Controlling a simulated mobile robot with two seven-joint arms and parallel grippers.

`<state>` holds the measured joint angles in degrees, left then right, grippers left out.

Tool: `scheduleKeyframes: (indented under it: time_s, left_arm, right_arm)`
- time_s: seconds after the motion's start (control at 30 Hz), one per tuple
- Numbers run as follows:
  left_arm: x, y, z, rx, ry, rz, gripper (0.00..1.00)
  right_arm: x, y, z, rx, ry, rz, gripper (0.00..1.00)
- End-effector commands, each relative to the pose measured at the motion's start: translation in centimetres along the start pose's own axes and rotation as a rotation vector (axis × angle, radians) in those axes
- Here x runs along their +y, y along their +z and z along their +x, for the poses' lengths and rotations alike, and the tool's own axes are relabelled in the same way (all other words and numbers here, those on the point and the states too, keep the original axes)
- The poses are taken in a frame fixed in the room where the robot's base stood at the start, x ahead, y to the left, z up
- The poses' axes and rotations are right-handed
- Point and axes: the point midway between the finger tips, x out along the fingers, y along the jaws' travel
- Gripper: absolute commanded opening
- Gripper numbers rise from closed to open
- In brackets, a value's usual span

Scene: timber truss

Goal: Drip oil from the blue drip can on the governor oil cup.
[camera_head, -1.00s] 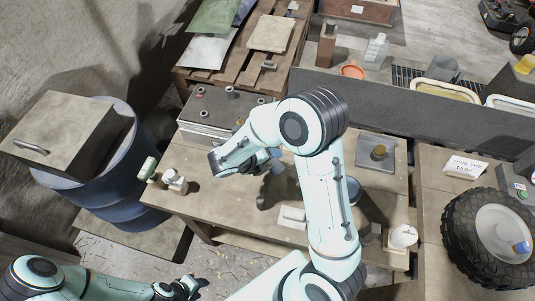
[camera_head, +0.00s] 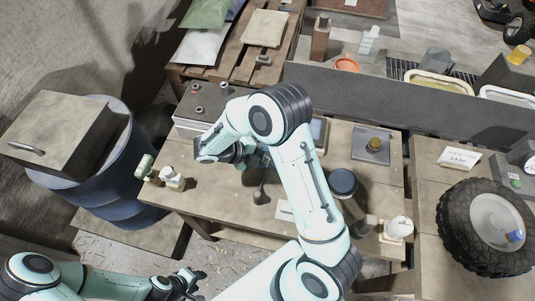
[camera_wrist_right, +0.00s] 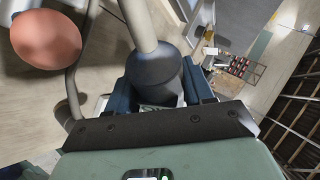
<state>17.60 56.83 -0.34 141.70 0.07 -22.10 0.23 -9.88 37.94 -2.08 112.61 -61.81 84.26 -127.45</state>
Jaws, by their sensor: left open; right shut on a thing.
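My right gripper (camera_head: 236,154) hangs over the left half of the wooden bench, near the grey box, and its fingers are largely hidden by its wrist. In the right wrist view it (camera_wrist_right: 160,95) is shut on the blue drip can (camera_wrist_right: 157,72), a dark blue body with a grey spout. A salmon-pink ball (camera_wrist_right: 45,38) and a thin bent rod stand close to the left of the spout in that view. I cannot make out the governor oil cup. My left gripper (camera_head: 186,284) is open and empty, low in front of the bench.
The grey box (camera_head: 200,108) with short posts stands at the bench's back left. A green-capped item (camera_head: 146,168) and white pieces (camera_head: 172,178) lie at the left edge. A dark blue jar (camera_head: 343,183) and a plate with a brass part (camera_head: 373,146) are to the right.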

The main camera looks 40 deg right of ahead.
Motion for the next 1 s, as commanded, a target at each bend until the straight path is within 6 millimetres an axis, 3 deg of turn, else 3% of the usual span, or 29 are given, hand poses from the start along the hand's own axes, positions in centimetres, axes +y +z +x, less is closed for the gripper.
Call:
scheduleKeyframes:
  time_s: [1.0]
  left_arm:
    - [0.0, 0.0, 0.0, 0.0, 0.0, 0.0, 0.43]
  right_arm:
    - [-1.7, -0.2, -1.4, 0.148, -0.069, -0.161, 0.09]
